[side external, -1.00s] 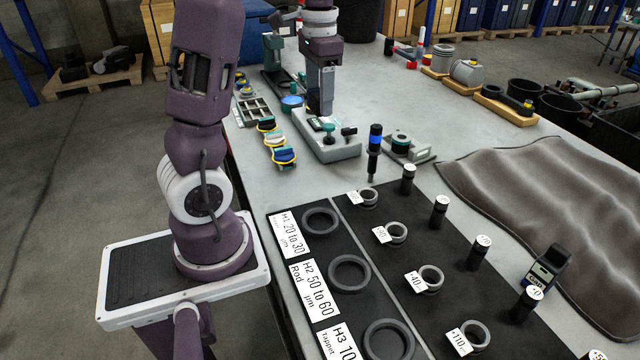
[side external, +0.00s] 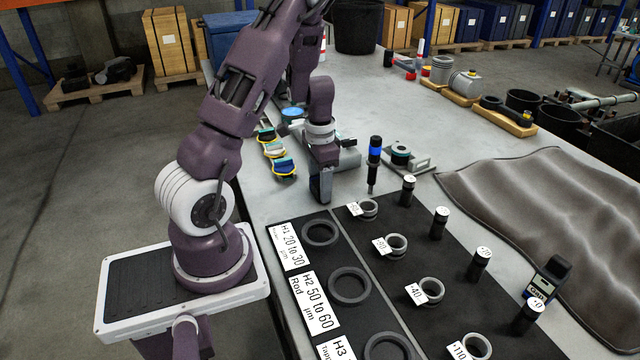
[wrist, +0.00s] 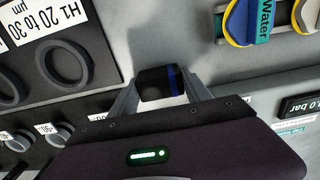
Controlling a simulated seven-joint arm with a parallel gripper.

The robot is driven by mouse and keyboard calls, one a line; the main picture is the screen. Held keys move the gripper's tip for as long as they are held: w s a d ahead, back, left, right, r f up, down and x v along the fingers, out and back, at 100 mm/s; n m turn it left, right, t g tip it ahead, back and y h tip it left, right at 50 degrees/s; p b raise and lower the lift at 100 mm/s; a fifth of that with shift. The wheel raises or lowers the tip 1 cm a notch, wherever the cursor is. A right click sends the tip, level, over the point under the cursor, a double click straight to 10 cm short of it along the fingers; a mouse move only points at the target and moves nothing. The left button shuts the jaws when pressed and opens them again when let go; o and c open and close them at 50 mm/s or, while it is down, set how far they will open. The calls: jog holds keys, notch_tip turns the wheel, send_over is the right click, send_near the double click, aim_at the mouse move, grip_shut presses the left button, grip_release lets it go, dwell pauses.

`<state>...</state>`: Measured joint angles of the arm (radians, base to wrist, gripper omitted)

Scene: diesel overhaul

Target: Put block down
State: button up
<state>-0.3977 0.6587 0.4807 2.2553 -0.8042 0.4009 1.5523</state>
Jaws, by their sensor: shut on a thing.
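My gripper (wrist: 160,92) is shut on a small dark block (wrist: 155,87) with a blue stripe, seen between the two grey fingers in the wrist view. In the side view my gripper (side external: 320,188) points down near the back left corner of the black mat (side external: 345,228). The fingers largely hide the block there, and I cannot tell whether it touches the table.
A ring (side external: 320,233) lies by the H1 label (side external: 288,246). A black tool with a blue band (side external: 375,160) stands to the right. Bare grey table (side external: 415,190) shows behind the mat.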

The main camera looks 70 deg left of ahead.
jog(key=o, duration=1.5)
jog(key=shift+f, duration=0.1)
jog(key=shift+c, duration=0.2)
notch_tip(320, 180, up, 12)
jog(key=d+r+t, duration=0.2)
jog(key=d+r, duration=0.5)
jog(key=d, duration=0.4)
jog(key=s+d+r+t, duration=0.3)
jog(key=s+d+r, duration=0.2)
jog(key=s+d, duration=0.7)
jog(key=d, duration=0.2)
jog(key=shift+s+d+r+t, duration=0.15)
jog(key=shift+d+t, duration=0.15)
